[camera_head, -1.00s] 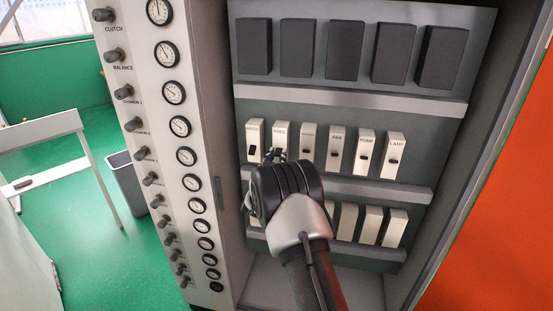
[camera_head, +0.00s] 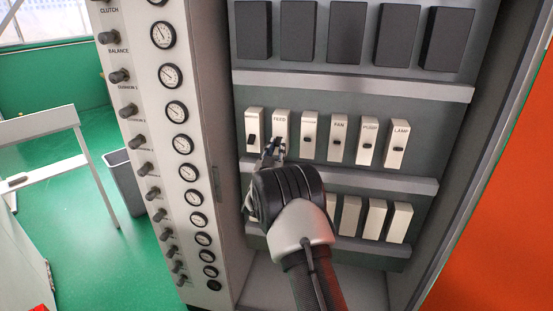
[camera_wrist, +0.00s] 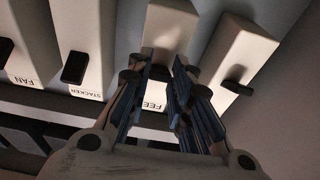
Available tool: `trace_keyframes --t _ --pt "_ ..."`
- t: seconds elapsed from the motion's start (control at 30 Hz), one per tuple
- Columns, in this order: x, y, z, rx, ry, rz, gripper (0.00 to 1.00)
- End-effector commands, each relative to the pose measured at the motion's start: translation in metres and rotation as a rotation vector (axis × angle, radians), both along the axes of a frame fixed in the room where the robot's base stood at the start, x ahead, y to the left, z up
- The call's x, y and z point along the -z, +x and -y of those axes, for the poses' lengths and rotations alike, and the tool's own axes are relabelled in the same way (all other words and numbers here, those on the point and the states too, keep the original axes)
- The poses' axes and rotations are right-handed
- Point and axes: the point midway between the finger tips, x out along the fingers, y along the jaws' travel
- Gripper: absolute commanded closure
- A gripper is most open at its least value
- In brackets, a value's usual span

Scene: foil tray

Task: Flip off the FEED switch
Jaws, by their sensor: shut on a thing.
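The FEED switch (camera_head: 281,122) is a cream breaker block with a dark lever, second from the left in the middle row of the cabinet. My gripper (camera_head: 272,148) is at the lower part of its front face. In the wrist view the FEED block (camera_wrist: 170,27) stands beyond my gripper (camera_wrist: 160,72), and part of its label shows between the fingers.
The STACKER switch (camera_wrist: 82,50) stands on one side of FEED and the leftmost breaker (camera_head: 254,122) on the other, both close to my fingers. Dark blocks (camera_head: 345,32) fill the row above. A grey ledge (camera_head: 390,182) runs below.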

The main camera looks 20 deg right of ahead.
Motion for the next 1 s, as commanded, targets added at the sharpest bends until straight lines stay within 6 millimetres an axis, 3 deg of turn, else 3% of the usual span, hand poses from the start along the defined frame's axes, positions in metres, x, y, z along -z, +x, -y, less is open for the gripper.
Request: trace_keyframes --t 0.17,0.77,0.8,1.0 --pt "0.0099 0.0014 0.0012 0.000 -0.046 0.062 1.00" --pt "0.0063 0.0024 0.0018 0.000 -0.092 0.121 1.00" --pt "0.0063 0.0024 0.0018 0.000 -0.092 0.121 0.79" --pt "0.0066 0.0024 0.0018 0.000 -0.091 0.121 0.66"
